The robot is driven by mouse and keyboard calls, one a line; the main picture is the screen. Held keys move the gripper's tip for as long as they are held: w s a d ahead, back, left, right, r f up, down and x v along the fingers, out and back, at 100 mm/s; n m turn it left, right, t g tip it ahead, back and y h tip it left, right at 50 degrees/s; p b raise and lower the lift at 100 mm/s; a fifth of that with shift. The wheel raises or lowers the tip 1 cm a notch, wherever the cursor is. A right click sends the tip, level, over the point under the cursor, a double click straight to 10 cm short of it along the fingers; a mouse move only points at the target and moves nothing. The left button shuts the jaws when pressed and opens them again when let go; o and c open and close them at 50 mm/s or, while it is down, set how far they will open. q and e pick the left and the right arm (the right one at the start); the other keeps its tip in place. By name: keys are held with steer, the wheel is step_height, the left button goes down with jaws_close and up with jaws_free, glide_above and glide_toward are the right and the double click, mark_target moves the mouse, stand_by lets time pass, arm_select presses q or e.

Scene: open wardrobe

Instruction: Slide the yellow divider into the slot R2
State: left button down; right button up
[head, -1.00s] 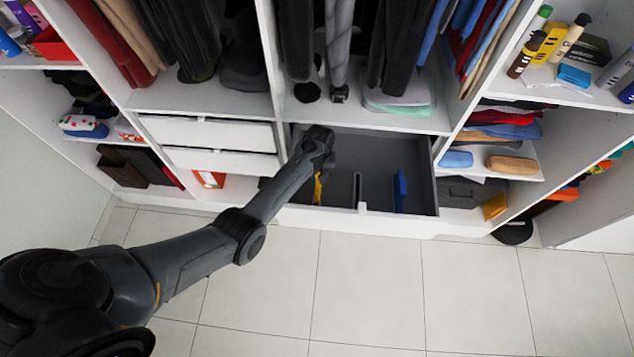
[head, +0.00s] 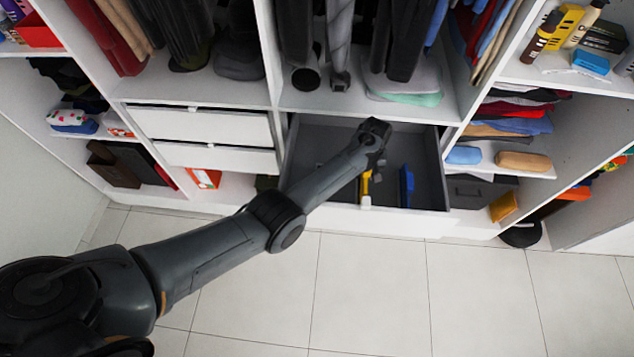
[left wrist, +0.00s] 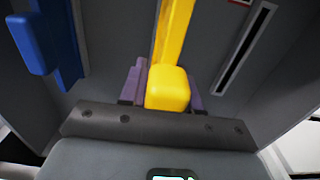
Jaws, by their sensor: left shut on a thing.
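The yellow divider (head: 365,188) is a narrow upright bar inside the open drawer. My left gripper (head: 371,163) is over the drawer and shut on it. In the left wrist view the yellow divider (left wrist: 173,40) stands between the purple-grey fingers (left wrist: 162,88) of my gripper, its rounded end toward the camera. A long dark slot with a pale rim (left wrist: 245,45) lies to the right of it there, apart from it. I cannot read a slot name. Whether the divider's far end sits in a slot is hidden. My right gripper is not in view.
A blue divider (head: 406,186) stands in the drawer right of the yellow one; it also shows in the left wrist view (left wrist: 35,42). The grey drawer (head: 430,165) is walled on its sides. Hanging clothes (head: 400,40) and a shelf are above it.

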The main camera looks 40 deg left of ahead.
mark_target(362, 182)
arm_select(q)
steer(key=shift+f, duration=0.25)
stand_by(0.3)
steer(key=shift+f+b, duration=2)
steer(key=shift+f, duration=0.3)
steer(key=shift+r, duration=0.1)
steer(key=shift+p, duration=0.3)
steer(key=shift+f+b, duration=0.45)
steer(key=shift+f, duration=0.1)
stand_by(0.4)
steer(key=shift+f+b, duration=0.75)
steer(key=shift+f, duration=0.1)
steer(key=c, duration=0.7)
jaws_free()
